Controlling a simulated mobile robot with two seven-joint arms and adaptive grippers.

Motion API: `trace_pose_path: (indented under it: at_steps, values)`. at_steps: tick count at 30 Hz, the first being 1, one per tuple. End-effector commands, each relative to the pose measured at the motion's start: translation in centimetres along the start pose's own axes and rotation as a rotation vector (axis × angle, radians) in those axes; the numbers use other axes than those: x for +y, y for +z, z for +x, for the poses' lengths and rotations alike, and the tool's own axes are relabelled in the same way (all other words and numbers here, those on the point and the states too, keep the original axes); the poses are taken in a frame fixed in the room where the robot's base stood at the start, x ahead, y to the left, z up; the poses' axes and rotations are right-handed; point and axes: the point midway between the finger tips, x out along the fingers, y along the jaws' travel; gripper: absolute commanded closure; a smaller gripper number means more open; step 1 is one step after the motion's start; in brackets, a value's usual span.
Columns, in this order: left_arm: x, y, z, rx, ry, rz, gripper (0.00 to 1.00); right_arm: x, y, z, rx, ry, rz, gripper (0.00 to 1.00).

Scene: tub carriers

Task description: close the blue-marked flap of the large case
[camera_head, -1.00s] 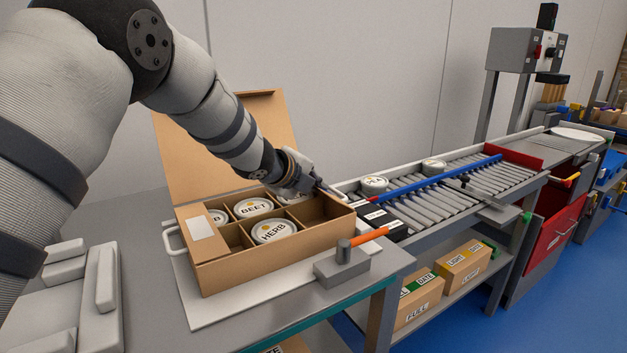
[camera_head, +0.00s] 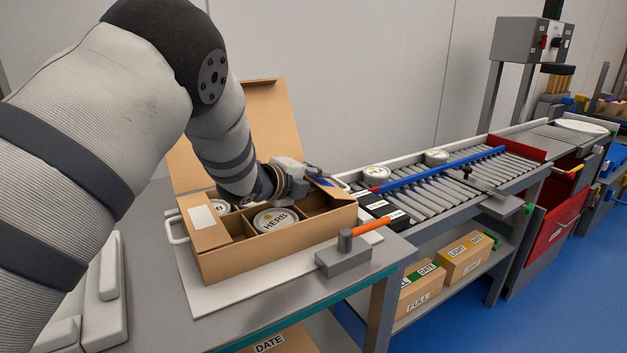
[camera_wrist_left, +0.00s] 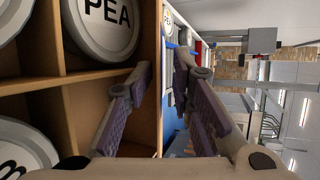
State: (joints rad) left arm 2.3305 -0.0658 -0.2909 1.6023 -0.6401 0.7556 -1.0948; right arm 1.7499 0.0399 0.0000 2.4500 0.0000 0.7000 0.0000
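The large case (camera_head: 275,254) is an open brown cardboard box with its tall lid (camera_head: 268,115) standing up behind. Its left end flap (camera_head: 203,228), with a white label, lies flat. A small blue patch (camera_head: 325,182) shows at the right end beside my left gripper (camera_head: 318,183); the blue-marked flap there is mostly hidden by the hand. In the left wrist view the left gripper (camera_wrist_left: 162,75) is open, fingers apart, one over a compartment and one beyond the box's brown edge (camera_wrist_left: 149,50). Tubs marked HERB (camera_head: 276,220) and PEA (camera_wrist_left: 105,22) sit in compartments. My right gripper is not in view.
A grey block (camera_head: 343,262) with an orange-handled tool (camera_head: 370,227) stands before the case. A roller conveyor (camera_head: 440,180) with a blue rail and two tubs runs off right. Small cartons (camera_head: 420,290) lie on the shelf below. Grey padded shapes are at left.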

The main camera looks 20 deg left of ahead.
Motion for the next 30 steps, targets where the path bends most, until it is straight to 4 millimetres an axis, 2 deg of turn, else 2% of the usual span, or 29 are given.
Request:
trace_pose_path:
  at_steps: [6, 15, 18, 27, 30]
  values:
    - [0.1, 0.1, -0.7, -0.001, 0.002, 0.0, 0.78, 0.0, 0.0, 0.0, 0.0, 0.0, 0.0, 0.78]
    - [0.0, 0.0, -6.3, 0.0, 0.001, 0.0, 0.78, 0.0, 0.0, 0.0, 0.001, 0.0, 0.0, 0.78]
    - [0.0, 0.0, -7.5, -0.001, 0.001, 0.001, 0.78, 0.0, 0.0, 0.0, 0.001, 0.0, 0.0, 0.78]
    - [0.0, 0.0, -8.0, 0.0, 0.0, 0.0, 0.78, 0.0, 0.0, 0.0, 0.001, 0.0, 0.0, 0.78]
    - [0.0, 0.0, -8.0, 0.0, 0.0, 0.0, 0.89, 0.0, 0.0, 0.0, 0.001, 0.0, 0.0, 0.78]
